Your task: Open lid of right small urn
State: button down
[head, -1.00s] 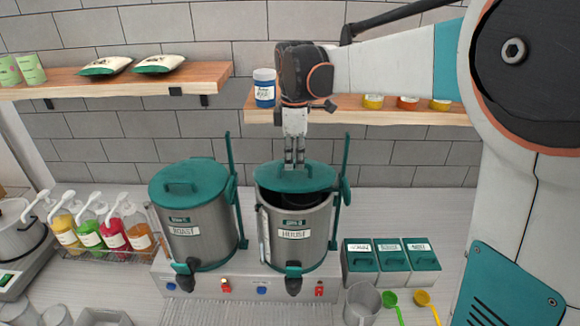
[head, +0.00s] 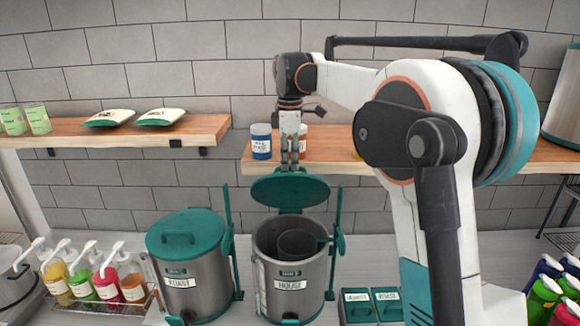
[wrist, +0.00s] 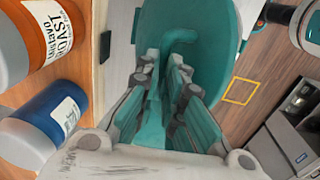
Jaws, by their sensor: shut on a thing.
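The right urn (head: 292,300), a steel cylinder labelled "HOUSE", stands with its top uncovered, and a dark inner vessel shows inside. Its teal round lid (head: 290,197) is up above the back of the urn's mouth, tilted so its face shows to the head camera. My gripper (head: 290,166) is above the lid, shut on its handle. In the wrist view, the teal lid (wrist: 215,45) fills the upper middle, with its curved handle (wrist: 181,36) at the fingers. The grip itself is partly hidden by the fingers.
The left urn (head: 193,278), labelled "ROAST", stands with its teal lid (head: 186,236) on. A wooden shelf (head: 255,168) with a blue jar (head: 261,142) is close behind my gripper. Syrup pump bottles (head: 107,284) stand at left. Teal-lidded boxes (head: 371,304) stand at right.

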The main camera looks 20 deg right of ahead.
jog(key=shift+w+d+f, duration=0.25)
jog(key=shift+w+f, duration=0.1)
jog(key=shift+w, duration=0.15)
jog(key=c, duration=1.8)
grip_release()
jog(key=shift+w+d+f, duration=0.1)
jog(key=shift+w, duration=0.1)
jog(key=shift+o, duration=0.7)
jog(key=w, duration=0.1)
jog(key=w+d+f, duration=0.1)
jog(key=shift+w+f, duration=0.1)
jog(key=shift+w, duration=0.25)
notch_tip(320, 180, up, 13)
jog(key=s+a, duration=0.1)
jog(key=s, duration=0.1)
jog(key=shift+s, duration=0.35)
jog(key=shift+s+a, duration=0.1)
jog(key=shift+s, duration=0.1)
